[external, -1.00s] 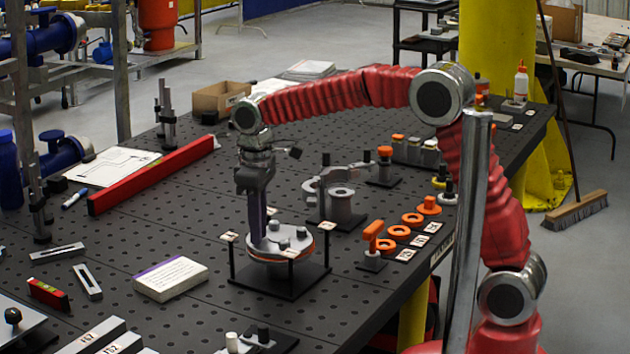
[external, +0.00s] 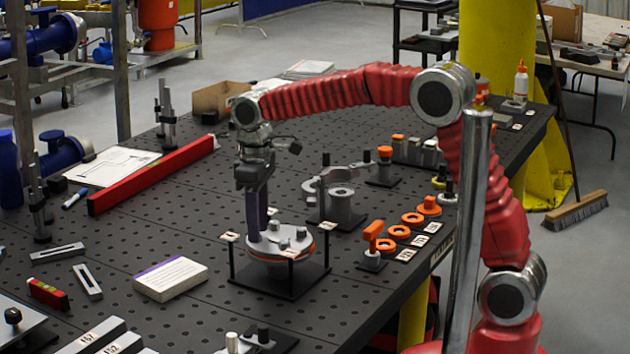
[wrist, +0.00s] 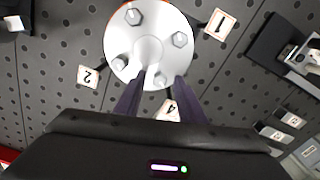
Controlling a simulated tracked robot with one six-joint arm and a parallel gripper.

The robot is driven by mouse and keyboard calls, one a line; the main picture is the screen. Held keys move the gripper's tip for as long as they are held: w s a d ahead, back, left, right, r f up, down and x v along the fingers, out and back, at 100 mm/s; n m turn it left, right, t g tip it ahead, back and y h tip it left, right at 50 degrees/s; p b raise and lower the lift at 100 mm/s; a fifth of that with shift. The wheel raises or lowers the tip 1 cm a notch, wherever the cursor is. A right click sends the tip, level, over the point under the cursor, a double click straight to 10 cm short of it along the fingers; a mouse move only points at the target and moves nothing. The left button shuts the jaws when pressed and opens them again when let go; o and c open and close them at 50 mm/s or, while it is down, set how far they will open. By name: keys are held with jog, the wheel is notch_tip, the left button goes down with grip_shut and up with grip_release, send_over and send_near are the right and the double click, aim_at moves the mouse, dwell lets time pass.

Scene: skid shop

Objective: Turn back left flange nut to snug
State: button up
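A round grey flange (wrist: 150,25) stands on a low black stand on the bench, with an orange edge visible in the external view (external: 262,257). In the wrist view its face carries hex nuts: one upper left (wrist: 133,17), one right (wrist: 180,40), one left (wrist: 119,63) and one low in the frame (wrist: 162,83). My gripper (wrist: 162,78) points down at the flange, fingers apart on either side of the low nut, with a gap visible. In the external view my gripper (external: 256,232) is over the flange's left back side, its fingertips partly hidden.
Number tags 1 (wrist: 219,25), 2 (wrist: 88,76) and 4 (wrist: 170,110) stand around the flange. A grey clamp-like fixture (external: 340,205) stands behind right, orange rings (external: 398,232) to the right, and a white box (external: 170,279) front left. Bench between them is clear.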

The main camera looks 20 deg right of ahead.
notch_tip(320, 180, up, 13)
dwell(0.5)
jog(key=shift+f, duration=0.1)
dwell(0.3)
notch_tip(320, 180, down, 14)
jog(key=shift+r, duration=0.15)
dwell(0.6)
jog(key=shift+c, duration=0.5)
grip_shut()
